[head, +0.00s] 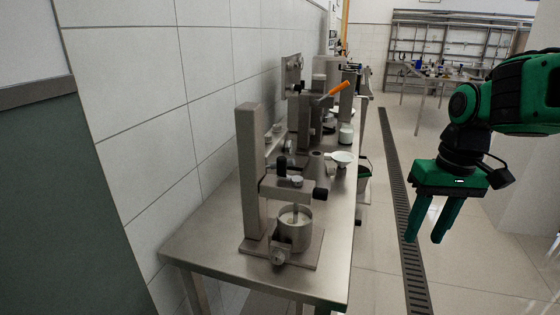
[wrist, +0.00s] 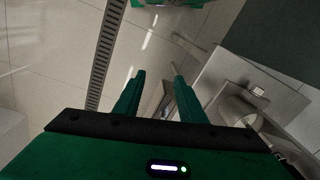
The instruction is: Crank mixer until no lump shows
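The mixer is a grey metal stand with an upright column (head: 251,175) at the near end of the steel table. A metal bowl (head: 296,236) with pale contents sits under its arm, and a shaft reaches down into it. A dark upright knob (head: 281,166) and a dark side knob (head: 320,195) show on the arm; I cannot tell which is the crank handle. Lumps cannot be made out at this size. My gripper (head: 424,240) hangs over the floor right of the table, apart from the mixer. In the wrist view its fingers (wrist: 159,76) are apart and empty.
The steel table (head: 205,245) runs along the tiled wall. Further back on it stand more metal devices, an orange handle (head: 340,88), a white dish (head: 342,158) and a white jar (head: 346,134). The floor right of the table is open, with a drain grate (head: 398,190).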

